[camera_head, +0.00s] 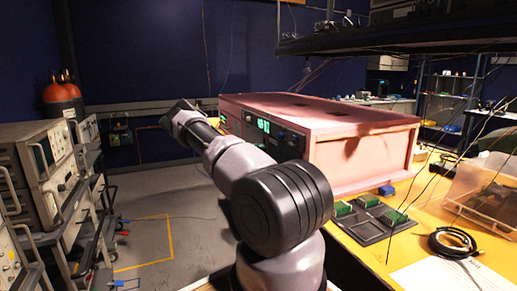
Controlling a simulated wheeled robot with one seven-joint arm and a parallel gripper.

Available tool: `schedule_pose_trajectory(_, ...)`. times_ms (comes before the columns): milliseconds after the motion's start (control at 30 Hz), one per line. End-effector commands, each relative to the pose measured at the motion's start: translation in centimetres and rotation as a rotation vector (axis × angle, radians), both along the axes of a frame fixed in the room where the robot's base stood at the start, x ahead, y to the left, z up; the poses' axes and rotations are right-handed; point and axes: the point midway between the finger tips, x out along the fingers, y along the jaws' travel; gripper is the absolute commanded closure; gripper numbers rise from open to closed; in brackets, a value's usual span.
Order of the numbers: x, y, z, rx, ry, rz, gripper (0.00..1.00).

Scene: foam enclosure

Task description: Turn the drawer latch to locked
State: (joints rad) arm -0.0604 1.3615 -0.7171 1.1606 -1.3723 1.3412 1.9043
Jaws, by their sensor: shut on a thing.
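A pink foam enclosure (352,145) stands on the yellow workbench. Its dark front panel (288,142) faces left and carries a lit green display (264,126) and small knobs. I cannot make out the drawer or its latch; my arm covers the lower part of the front. My arm reaches up and to the left from the bottom centre, in front of that panel. Its far links end left of the enclosure's front. My gripper's fingers do not show.
On the yellow workbench (356,262) lie a dark tray with green boards (374,222), a coiled black cable (453,241) and a clear bin (492,192). Grey floor (190,205) is open between.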

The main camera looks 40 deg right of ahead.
Motion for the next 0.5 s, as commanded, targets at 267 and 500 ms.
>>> schedule_pose_trajectory(267,0.16,0.03,-0.05,0.015,0.064,0.0,1.0)
schedule_pose_trajectory(500,0.58,0.01,-0.12,0.053,0.227,0.002,1.0)
